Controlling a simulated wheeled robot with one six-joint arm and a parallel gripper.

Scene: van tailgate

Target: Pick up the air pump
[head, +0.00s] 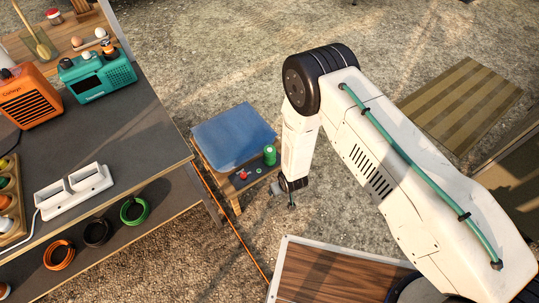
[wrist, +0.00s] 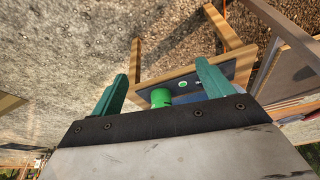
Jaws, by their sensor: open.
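I cannot tell for sure which object is the air pump. A small green cylinder (head: 269,154) with a pale top stands on the right edge of a low wooden stool (head: 236,203). It also shows in the wrist view as a green cylinder (wrist: 161,97), between my fingers in the picture. My gripper (head: 291,204) hangs below and right of the stool in the head view. In the wrist view my gripper (wrist: 161,70) is open, its two teal fingers apart with nothing held between them. The lower part of the green cylinder is hidden by my gripper body in the wrist view.
A blue sheet (head: 232,135) covers most of the stool, beside a small red item (head: 243,175). The grey workbench (head: 140,125) at left holds a teal device (head: 97,75), an orange device (head: 29,93) and a white rack (head: 73,190). An orange cable crosses the open gravel.

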